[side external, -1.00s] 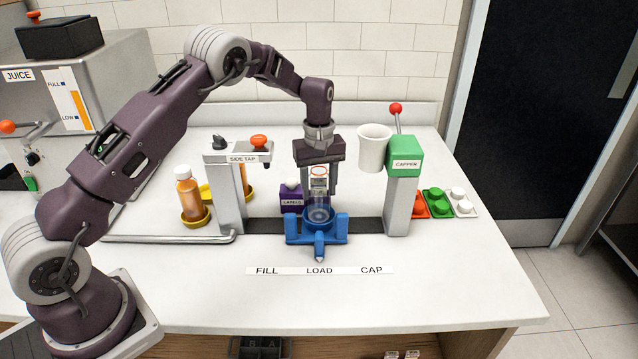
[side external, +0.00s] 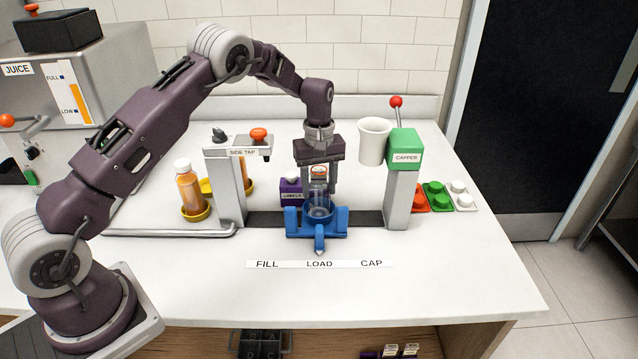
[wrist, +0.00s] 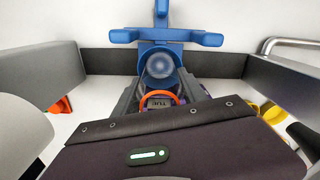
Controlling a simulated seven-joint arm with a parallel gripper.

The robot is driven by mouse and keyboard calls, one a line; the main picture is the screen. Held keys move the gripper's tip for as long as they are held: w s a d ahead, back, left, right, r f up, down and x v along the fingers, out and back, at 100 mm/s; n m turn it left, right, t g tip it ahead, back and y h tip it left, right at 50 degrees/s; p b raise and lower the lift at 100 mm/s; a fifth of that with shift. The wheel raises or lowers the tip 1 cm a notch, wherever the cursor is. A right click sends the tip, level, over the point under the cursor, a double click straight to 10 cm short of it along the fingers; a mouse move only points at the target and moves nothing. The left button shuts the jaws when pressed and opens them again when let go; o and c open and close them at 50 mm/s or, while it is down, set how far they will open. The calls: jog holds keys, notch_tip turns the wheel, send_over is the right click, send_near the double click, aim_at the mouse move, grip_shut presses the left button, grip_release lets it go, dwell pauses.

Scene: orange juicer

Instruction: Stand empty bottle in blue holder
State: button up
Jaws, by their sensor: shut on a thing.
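A clear empty bottle (side external: 319,203) with an orange ring at its neck stands upright at the blue holder (side external: 335,225). Its lower part is within the holder's blue ring; whether its base touches the bottom is hidden. My gripper (side external: 318,185) comes down from above and is shut on the bottle's upper part. In the wrist view the bottle's orange ring (wrist: 163,94) shows between the fingers, with the blue holder (wrist: 165,37) beyond it.
The side tap (side external: 230,190) stands left of the holder and the green capper (side external: 404,150) right. A filled orange bottle (side external: 188,190) stands in a yellow cup at left. Coloured caps (side external: 445,195) lie at right. The front counter is clear.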

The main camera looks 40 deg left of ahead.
jog(key=shift+f, duration=0.2)
jog(key=o, duration=1.8)
jog(key=shift+r, duration=0.1)
jog(key=shift+r, duration=3.45)
